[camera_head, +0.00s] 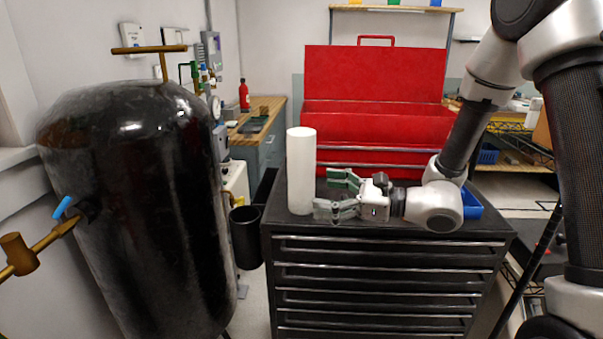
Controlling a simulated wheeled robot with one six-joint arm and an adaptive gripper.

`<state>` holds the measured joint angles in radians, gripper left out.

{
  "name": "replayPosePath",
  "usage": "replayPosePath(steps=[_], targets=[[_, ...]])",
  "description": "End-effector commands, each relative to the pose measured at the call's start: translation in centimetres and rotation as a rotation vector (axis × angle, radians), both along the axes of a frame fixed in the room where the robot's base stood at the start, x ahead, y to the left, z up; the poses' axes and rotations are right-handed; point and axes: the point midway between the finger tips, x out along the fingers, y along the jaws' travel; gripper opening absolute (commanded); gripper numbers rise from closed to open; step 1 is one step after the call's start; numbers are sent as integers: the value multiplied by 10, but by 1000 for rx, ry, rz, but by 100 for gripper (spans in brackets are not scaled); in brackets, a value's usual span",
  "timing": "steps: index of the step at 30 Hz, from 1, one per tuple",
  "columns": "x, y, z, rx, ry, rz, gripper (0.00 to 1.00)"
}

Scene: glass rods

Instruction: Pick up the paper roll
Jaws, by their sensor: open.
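The paper roll (301,165) is a tall white cylinder. It stands upright near the left edge of the black drawer cabinet's top, in the head view. My gripper (333,196) comes in from the right and lies level, just right of the roll's lower half. Its two fingers are spread apart and point left toward the roll. The near fingertip is close to the roll's lower right side; I cannot tell whether it touches. Nothing is held between the fingers.
The black drawer cabinet (385,270) bears the roll. An open red toolbox (378,120) stands behind it. A blue bin (472,204) is right of my wrist. A black cup-like holder (245,238) hangs at the cabinet's left side. A large black tank (140,200) fills the left.

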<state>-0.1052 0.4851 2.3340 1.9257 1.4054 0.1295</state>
Motion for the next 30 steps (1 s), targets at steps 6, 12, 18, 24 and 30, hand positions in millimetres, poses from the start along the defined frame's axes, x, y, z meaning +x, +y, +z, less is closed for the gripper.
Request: replayPosePath(steps=[6,12,18,24,30], targets=[[55,2,-38,100,129,-209,88],[69,15,-43,112,142,-236,88],[83,36,-41,112,139,-235,88],[100,62,-40,111,141,-235,88],[104,68,-40,111,142,-236,88]])
